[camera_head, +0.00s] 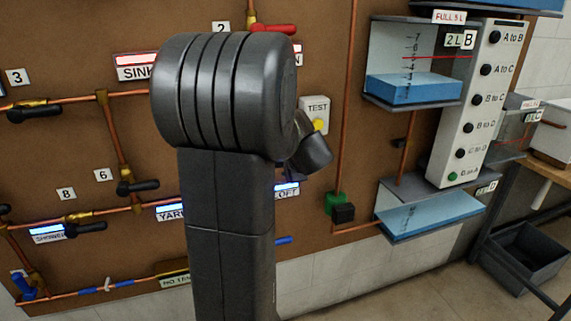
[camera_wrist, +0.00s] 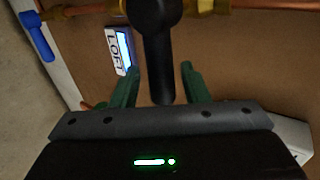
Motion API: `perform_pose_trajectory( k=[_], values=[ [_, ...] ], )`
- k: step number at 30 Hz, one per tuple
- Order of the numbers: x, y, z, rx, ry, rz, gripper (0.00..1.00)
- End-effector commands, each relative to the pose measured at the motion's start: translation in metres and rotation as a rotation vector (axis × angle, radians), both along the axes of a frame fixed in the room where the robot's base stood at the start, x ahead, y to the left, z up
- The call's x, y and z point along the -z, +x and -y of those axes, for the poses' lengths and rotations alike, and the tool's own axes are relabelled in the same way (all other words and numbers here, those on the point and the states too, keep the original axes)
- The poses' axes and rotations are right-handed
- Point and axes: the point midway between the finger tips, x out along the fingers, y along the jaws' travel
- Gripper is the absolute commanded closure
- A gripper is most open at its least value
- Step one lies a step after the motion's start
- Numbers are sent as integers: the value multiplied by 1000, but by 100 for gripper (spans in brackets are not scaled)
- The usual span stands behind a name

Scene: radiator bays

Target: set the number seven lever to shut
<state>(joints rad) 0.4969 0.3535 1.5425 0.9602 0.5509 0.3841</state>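In the wrist view, a black lever (camera_wrist: 156,50) hangs from a brass fitting on a copper pipe, beside the LOFT display. No number tag shows on it, and no tag reading 7 is visible in either view. My gripper (camera_wrist: 158,70) is open, with one green finger on each side of the lever's handle. Gaps show on both sides between the handle and the fingers. In the head view my arm hides this lever and my gripper; only the LOFT display (camera_head: 287,189) shows beside the arm.
Other black levers sit at tags 3 (camera_head: 15,77), 6 (camera_head: 103,175) and 8 (camera_head: 66,194). A red lever (camera_head: 272,28) is near tag 2. A blue lever shows in the wrist view (camera_wrist: 37,35). A TEST box (camera_head: 317,113) and blue-filled tanks (camera_head: 415,88) stand to the right.

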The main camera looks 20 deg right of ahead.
Motion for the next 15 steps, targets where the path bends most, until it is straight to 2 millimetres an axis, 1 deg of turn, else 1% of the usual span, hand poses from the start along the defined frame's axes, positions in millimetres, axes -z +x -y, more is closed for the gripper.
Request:
perform_pose_trajectory(
  k=[5,8,11,15],
  values=[
    [-3,-3,1,1,-2,2,59],
    [-9,-11,1,1,-3,3,59],
    [-18,-25,2,1,-4,3,59],
    [-34,-49,3,2,-4,4,59]
  ],
)
